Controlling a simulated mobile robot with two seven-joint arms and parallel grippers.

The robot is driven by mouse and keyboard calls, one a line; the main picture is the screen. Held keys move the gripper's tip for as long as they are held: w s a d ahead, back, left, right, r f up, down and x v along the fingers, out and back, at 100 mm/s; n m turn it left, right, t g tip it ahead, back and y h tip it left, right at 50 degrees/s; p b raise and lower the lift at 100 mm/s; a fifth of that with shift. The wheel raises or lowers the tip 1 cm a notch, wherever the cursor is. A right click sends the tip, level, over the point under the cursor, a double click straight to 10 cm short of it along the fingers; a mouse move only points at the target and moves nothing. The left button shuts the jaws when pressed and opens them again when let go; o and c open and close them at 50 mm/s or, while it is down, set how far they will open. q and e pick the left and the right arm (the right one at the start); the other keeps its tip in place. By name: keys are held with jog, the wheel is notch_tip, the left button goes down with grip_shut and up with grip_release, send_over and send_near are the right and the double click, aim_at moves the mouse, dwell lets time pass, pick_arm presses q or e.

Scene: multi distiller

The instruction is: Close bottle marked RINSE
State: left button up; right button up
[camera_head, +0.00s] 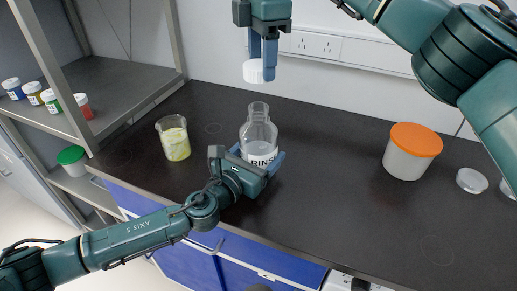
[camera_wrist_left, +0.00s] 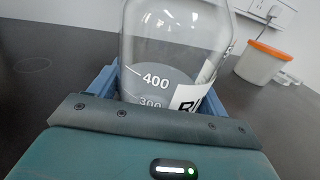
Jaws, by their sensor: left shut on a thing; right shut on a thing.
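The clear bottle marked RINSE (camera_head: 260,135) stands upright on the dark bench in the head view, its mouth uncovered. My left gripper (camera_head: 260,164) is shut around the lower body of the bottle. The left wrist view shows the bottle (camera_wrist_left: 170,60) close up, with volume marks and part of its label, between the blue fingers. My right gripper (camera_head: 262,66) points down above the bottle, shut on a white cap (camera_head: 258,72). The cap is apart from the bottle mouth, with a clear gap below it.
A beaker with yellow contents (camera_head: 174,138) stands left of the bottle. A white tub with an orange lid (camera_head: 411,151) and a small white lid (camera_head: 472,180) are at right. A shelf (camera_head: 105,85) at left holds several small jars. Bench around the bottle is clear.

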aim_at(262, 107)
jog(key=shift+f, duration=2.5)
jog(key=shift+f, duration=0.1)
jog(key=shift+f, duration=0.8)
jog(key=shift+f, duration=0.55)
pick_arm(q)
jog(key=c, duration=0.5)
pick_arm(e)
jog(key=m, duration=0.5)
jog(key=shift+s+m, duration=0.15)
jog(key=shift+m, duration=0.15)
jog(key=m, duration=0.4)
jog(key=o, duration=0.9)
